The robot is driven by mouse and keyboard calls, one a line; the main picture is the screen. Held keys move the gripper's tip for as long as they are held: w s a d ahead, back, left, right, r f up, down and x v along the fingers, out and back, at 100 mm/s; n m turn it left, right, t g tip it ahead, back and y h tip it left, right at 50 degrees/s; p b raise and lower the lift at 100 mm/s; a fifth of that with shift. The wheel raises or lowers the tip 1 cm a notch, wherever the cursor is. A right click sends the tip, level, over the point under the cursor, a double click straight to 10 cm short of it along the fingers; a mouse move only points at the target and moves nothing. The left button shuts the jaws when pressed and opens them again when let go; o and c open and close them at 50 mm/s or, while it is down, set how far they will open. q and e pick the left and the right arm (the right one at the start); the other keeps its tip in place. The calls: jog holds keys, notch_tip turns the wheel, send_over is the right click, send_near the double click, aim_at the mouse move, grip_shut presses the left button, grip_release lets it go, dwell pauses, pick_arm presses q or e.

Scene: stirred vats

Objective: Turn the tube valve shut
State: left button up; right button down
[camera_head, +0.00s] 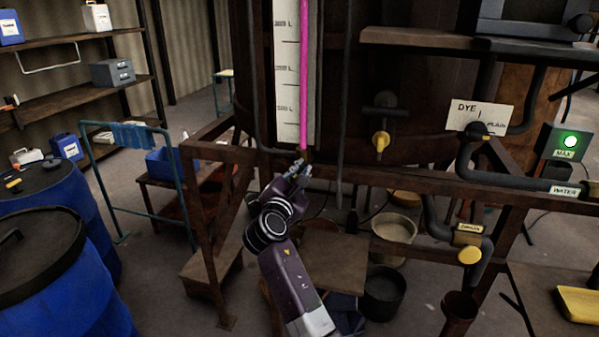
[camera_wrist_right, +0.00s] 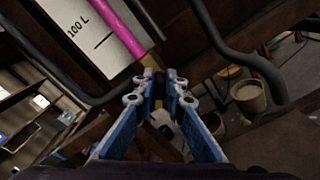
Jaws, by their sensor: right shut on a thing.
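The sight tube (camera_head: 304,80), filled with bright pink liquid, runs down beside a white litre scale (camera_head: 286,75) on the vat. Its lower end meets my right gripper (camera_head: 301,166), which is at the foot of the tube. The tube valve there is mostly hidden by the fingers, so I cannot tell its angle. In the right wrist view the pink tube (camera_wrist_right: 118,28) passes above the blue-padded fingers (camera_wrist_right: 159,88), which are closed on a small part between them. My left gripper is not in view.
To the right are a yellow-handled tap (camera_head: 380,142), a DYE card (camera_head: 478,117), pipes and a green-lit box (camera_head: 568,143). Blue barrels (camera_head: 40,270) stand at left. Buckets (camera_head: 384,290) stand below.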

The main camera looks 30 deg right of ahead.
jog(key=shift+s+d+f+m+b, duration=0.1)
jog(key=shift+f+m+b, duration=0.2)
jog(key=shift+m+b, duration=1.05)
jog(key=shift+s+d+f+m+b, duration=0.1)
jog(key=shift+f+m+b, duration=0.45)
jog(key=shift+m, duration=1.45)
jog(key=shift+s+d+f+m+b, duration=0.1)
jog(key=shift+m+b, duration=1.05)
jog(key=shift+m, duration=0.5)
jog(key=c, duration=2.2)
grip_release()
jog(key=shift+a, duration=0.1)
jog(key=shift+o, duration=1.1)
jog(key=shift+r, duration=0.1)
jog(key=v, duration=0.7)
jog(key=shift+s+a, duration=0.15)
jog(key=shift+a, duration=0.05)
